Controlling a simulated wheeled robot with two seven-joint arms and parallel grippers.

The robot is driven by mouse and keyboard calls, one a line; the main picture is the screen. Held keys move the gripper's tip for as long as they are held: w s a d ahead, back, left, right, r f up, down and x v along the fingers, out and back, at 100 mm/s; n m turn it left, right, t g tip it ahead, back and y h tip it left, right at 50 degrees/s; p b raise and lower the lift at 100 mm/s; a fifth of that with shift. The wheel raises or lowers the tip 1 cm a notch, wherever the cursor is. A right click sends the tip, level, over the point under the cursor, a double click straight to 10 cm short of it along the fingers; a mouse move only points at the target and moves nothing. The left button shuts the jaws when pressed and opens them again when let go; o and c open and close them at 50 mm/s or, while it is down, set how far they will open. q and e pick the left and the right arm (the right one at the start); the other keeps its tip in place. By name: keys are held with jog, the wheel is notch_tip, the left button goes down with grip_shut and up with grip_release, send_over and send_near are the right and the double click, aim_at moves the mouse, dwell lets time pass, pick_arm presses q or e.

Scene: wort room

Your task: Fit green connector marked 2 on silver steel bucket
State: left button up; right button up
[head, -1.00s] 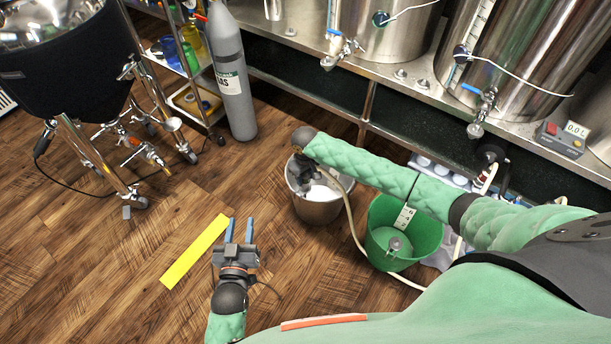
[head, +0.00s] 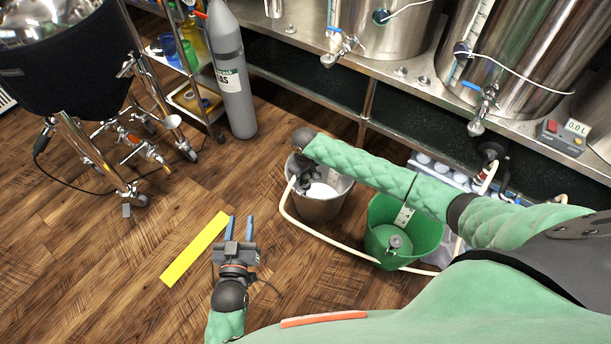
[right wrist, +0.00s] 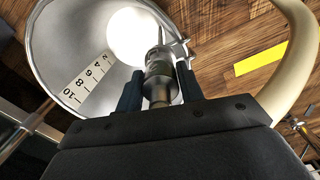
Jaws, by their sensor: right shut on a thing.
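The silver steel bucket (head: 320,210) stands on the floor in the middle of the head view. In the right wrist view its inside wall (right wrist: 60,45) bears a number scale. My right gripper (right wrist: 160,88) is shut on a grey metal cylindrical connector (right wrist: 160,72), whose narrow tip points at the bucket's rim. A small metal fitting (right wrist: 181,50) shows at that rim; I cannot tell whether the two touch. No green colour or 2 shows on the connector. In the head view my right gripper (head: 304,178) partly hides the bucket's rim. My left gripper (head: 240,227) is open and empty above the floor.
A cream hose (head: 302,227) loops around the bucket's front. A green bucket (head: 405,240) stands to its right, under my right arm. A yellow strip (head: 195,249) lies on the floor at left. A grey gas cylinder (head: 233,85) and steel bench (head: 390,75) stand behind.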

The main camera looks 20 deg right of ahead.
jog(key=shift+f, duration=0.2)
jog(key=o, duration=1.1)
jog(key=shift+o, duration=0.2)
jog(key=shift+r+p, duration=0.65)
jog(key=shift+r, duration=3.25)
